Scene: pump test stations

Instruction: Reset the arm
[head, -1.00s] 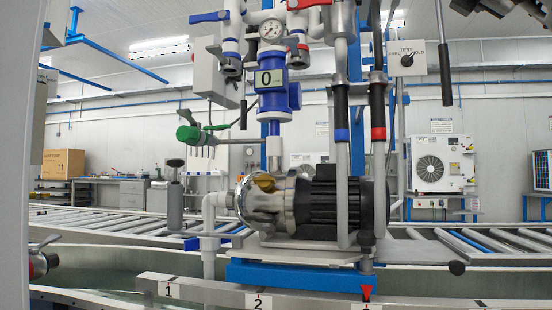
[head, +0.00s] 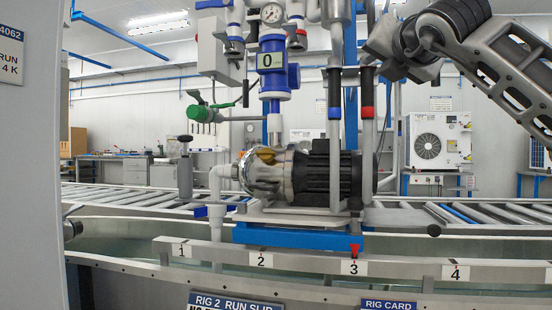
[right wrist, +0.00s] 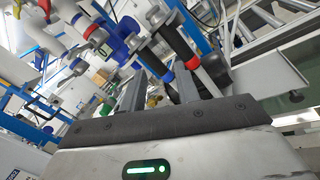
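My right arm reaches in from the right edge of the head view, across the upper right. Its gripper end (head: 384,48) is in front of the upper right of the pump stand; its fingertips are hard to make out there. In the right wrist view the two grey fingers of my right gripper (right wrist: 159,82) stand apart, with nothing seen between them but background. The pump (head: 318,178), with a silver head and black motor, sits upright on a blue base (head: 290,236) beyond the gripper. My left gripper is not in view.
A numbered rail (head: 300,258) runs in front of the pump, with a red pointer (head: 354,250) at 3. Two upright handles, one with a blue band and one with a red band (head: 367,112), stand close to my right gripper. A roller conveyor (head: 480,215) lies behind.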

